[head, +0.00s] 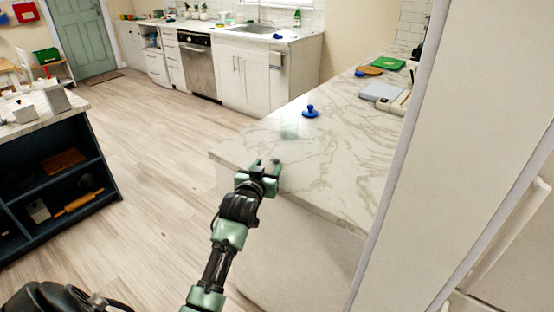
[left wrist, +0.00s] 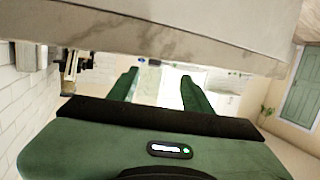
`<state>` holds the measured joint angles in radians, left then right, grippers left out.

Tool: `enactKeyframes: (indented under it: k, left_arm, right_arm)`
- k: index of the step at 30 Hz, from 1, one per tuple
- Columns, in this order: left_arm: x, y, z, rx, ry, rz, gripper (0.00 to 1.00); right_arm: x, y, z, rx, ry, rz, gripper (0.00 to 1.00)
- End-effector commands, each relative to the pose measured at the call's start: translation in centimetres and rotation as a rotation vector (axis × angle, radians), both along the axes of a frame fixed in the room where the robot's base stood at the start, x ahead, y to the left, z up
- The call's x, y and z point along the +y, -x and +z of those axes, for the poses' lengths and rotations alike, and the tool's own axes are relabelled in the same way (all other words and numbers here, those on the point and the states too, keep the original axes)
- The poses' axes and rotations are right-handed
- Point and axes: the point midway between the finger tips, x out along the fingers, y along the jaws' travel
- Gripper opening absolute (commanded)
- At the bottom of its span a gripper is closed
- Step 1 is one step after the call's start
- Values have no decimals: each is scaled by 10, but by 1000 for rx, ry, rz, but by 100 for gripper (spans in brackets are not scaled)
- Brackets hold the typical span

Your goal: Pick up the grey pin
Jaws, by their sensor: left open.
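My left gripper (head: 266,164) is at the near left corner of the marble counter (head: 335,165) in the head view. In the left wrist view its two green fingers stand apart with nothing held between them (left wrist: 160,76). The counter's edge (left wrist: 190,42) runs across the top of that view, close by the fingers. I cannot make out a grey pin for certain in either view. A small dark grey bit shows at the fingertips, but I cannot tell whether it is a pin or a fingertip. My right gripper is not in view.
A blue knob-shaped object (head: 310,111) stands on the counter beyond my gripper, near a faint translucent greenish shape (head: 289,126). A green board (head: 388,63) and a brown board (head: 369,71) lie farther back. A tall white panel (head: 430,160) closes the right side. Wooden floor (head: 165,135) is clear at left.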

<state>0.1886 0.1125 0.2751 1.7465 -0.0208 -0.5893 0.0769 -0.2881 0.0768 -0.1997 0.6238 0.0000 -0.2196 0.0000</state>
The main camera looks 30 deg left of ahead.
Motion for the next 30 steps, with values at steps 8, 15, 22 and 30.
enactKeyframes:
  k: [8, 15, 22, 30]
  left_arm:
    - [3, -33, -7, 1, 1, -1, 50]
    - [10, -53, -13, 1, -2, -1, 50]
    - [10, -53, -14, 1, -2, -1, 50]
    - [10, -53, -14, 0, -1, -1, 0]
  right_arm:
    - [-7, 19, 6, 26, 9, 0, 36]
    - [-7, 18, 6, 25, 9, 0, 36]
    - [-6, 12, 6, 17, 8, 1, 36]
    - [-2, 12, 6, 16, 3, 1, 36]
